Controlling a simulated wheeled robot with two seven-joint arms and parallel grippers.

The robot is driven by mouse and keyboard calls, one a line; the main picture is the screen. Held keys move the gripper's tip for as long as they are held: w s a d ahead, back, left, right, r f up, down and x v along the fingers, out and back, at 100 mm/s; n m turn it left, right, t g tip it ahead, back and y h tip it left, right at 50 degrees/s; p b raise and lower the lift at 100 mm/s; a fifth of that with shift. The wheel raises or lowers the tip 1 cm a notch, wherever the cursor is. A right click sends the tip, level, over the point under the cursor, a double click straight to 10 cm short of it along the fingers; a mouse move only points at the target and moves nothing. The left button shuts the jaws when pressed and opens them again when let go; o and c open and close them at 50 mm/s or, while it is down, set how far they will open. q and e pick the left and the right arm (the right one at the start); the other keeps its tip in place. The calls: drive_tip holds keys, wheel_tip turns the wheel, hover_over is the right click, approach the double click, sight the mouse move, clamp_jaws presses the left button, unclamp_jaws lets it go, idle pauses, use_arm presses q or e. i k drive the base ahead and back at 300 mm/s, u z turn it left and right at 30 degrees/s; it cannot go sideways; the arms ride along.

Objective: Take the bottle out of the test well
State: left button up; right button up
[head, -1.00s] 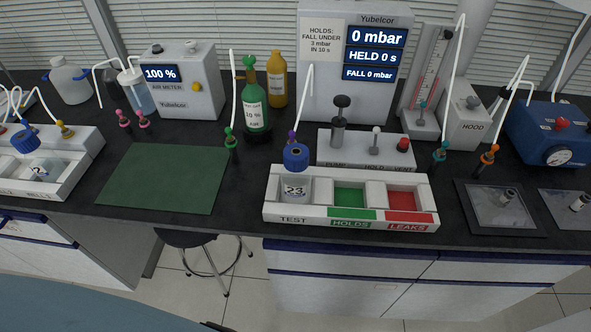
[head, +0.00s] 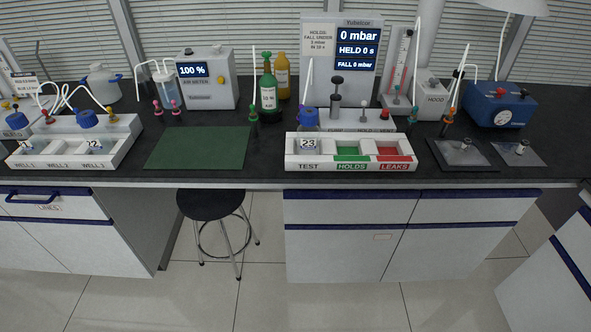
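The bottle labelled 23 (head: 308,143), clear with a blue cap (head: 309,117), stands upright in the well marked TEST at the left end of a white tray (head: 324,167). A white tube with a purple fitting rises at its cap; I cannot tell whether the two are joined. The HOLDS well (head: 352,151) has a green floor and the LEAKS well (head: 392,150) a red one; both look empty. Neither of my grippers shows in the head view.
Behind the tray stands the pump, hold and vent panel (head: 350,126) with its upright levers. A green bottle (head: 268,93) stands behind left. A green mat (head: 198,147) lies bare to the left. A stool (head: 211,204) stands below the bench front.

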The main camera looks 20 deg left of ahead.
sight(308, 138)
drive_tip(key=u, duration=1.25)
drive_tip(key=i, duration=0.75)
drive_tip(key=z, duration=0.15)
